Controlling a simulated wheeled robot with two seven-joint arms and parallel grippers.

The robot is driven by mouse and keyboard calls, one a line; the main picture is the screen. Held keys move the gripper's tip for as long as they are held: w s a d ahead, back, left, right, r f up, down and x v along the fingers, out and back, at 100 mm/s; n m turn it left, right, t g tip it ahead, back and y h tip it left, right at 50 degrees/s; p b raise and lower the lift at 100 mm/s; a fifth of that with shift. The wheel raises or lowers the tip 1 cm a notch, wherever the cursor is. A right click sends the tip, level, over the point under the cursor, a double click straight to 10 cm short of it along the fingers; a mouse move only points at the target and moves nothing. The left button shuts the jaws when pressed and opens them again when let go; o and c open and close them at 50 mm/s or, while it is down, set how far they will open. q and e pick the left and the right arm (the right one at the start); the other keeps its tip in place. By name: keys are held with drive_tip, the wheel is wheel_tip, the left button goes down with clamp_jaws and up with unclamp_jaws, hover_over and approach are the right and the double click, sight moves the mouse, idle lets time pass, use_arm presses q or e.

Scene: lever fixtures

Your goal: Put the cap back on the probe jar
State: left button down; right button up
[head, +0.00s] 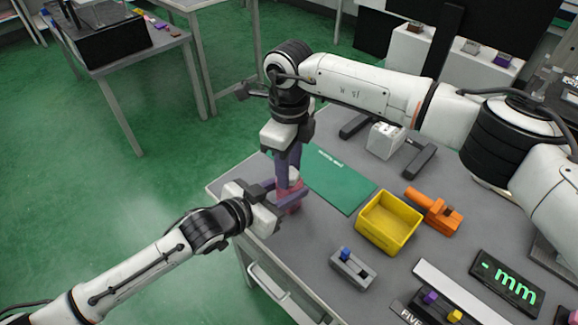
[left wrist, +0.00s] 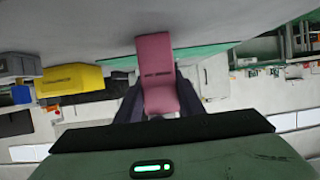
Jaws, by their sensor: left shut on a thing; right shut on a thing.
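A pink block-like body, which I take as the probe jar (head: 291,207), stands near the table's left corner. My left gripper (head: 284,194) is shut on it from the left. In the left wrist view the pink jar (left wrist: 155,58) shows between the two dark fingers, with a step partway along it. My right gripper (head: 291,174) points down right above the jar, its fingers close to the left fingers. A small pale piece between its fingertips, likely the cap, is mostly hidden. I cannot tell whether it touches the jar.
A green mat (head: 338,178) lies behind the grippers. A yellow tray (head: 389,222), an orange fixture (head: 435,211) and a grey box with a blue lever (head: 352,268) stand to the right. A white box fixture (head: 385,140) is at the back. The table's left edge is close.

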drive_tip(key=m, duration=1.2)
drive_tip(key=o, duration=1.2)
drive_tip(key=shift+r, duration=2.25)
